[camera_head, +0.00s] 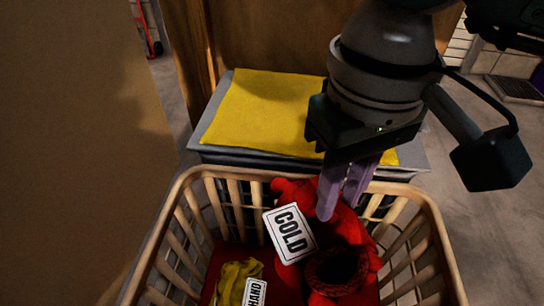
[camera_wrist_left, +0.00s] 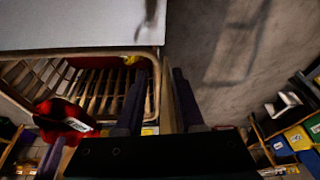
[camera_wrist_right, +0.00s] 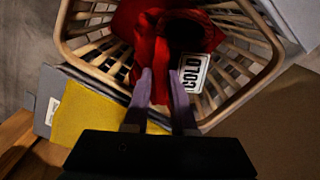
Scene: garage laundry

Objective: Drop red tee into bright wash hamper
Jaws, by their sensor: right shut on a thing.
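The red tee (camera_head: 345,245) is a bunched red cloth with a white COLD tag (camera_head: 290,233). It is in or just over the cream slatted hamper (camera_head: 268,176), near its far side. My right gripper (camera_head: 343,205) points down over the far rim, shut on the tee; the right wrist view shows the tee (camera_wrist_right: 150,45) at its fingertips (camera_wrist_right: 160,75). How much of the tee rests on the contents below is hidden. My left gripper (camera_wrist_left: 155,80) shows only in its own wrist view, open and apparently empty, beside the hamper (camera_wrist_left: 158,70).
A yellow cloth (camera_head: 236,278) with a HAND tag (camera_head: 255,292) lies inside the hamper on something red. Behind the hamper is a grey stack topped with yellow cloth (camera_head: 265,108). A brown surface (camera_head: 60,150) fills the left. Coloured bins (camera_wrist_left: 297,138) show at right in the left wrist view.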

